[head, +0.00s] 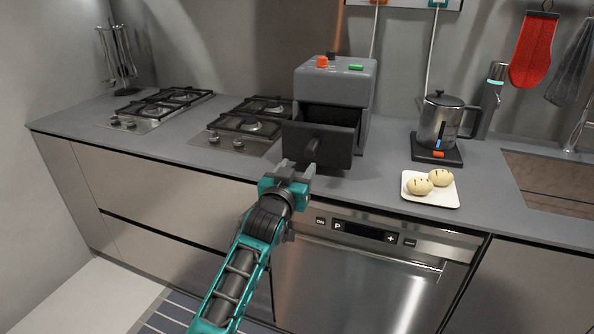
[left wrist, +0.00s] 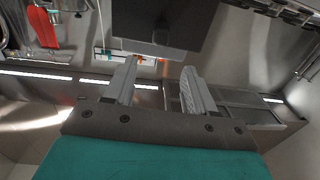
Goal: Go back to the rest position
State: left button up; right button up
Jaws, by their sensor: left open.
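My left gripper (head: 297,170) is open and empty in the head view. It is at the counter's front edge, just in front of the dark grey box with a drawer (head: 335,85). The box's drawer (head: 318,140) is pulled out, and its handle is close to my fingertips; I cannot tell whether they touch. In the left wrist view, the two fingers (left wrist: 158,88) stand apart with nothing between them, and a dark box shape (left wrist: 165,25) is beyond them. My right gripper is in neither view.
Two gas hobs (head: 250,125) are left of the box. A kettle (head: 440,118) on its base and a white plate (head: 445,196) with two buns stand to the right, then a sink (head: 552,182). A dishwasher (head: 350,280) is below the counter. Red and grey mitts (head: 532,50) hang at the right.

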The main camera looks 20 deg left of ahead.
pick_arm(q)
jog(key=s+f+m+g+h, duration=0.15)
jog(key=s+f+g, duration=0.25)
jog(key=s+f, duration=1.25)
jog(key=s+d+f+g, duration=0.1)
jog(key=s+f, duration=0.3)
jog(key=s, duration=0.4)
jog(key=s+d+f+m+g, duration=0.1)
jog(key=s+f, duration=0.3)
jog(key=s, duration=0.4)
jog(key=shift+s+g+h, duration=0.15)
jog(key=shift+g+h, duration=0.3)
jog(key=shift+g, duration=0.15)
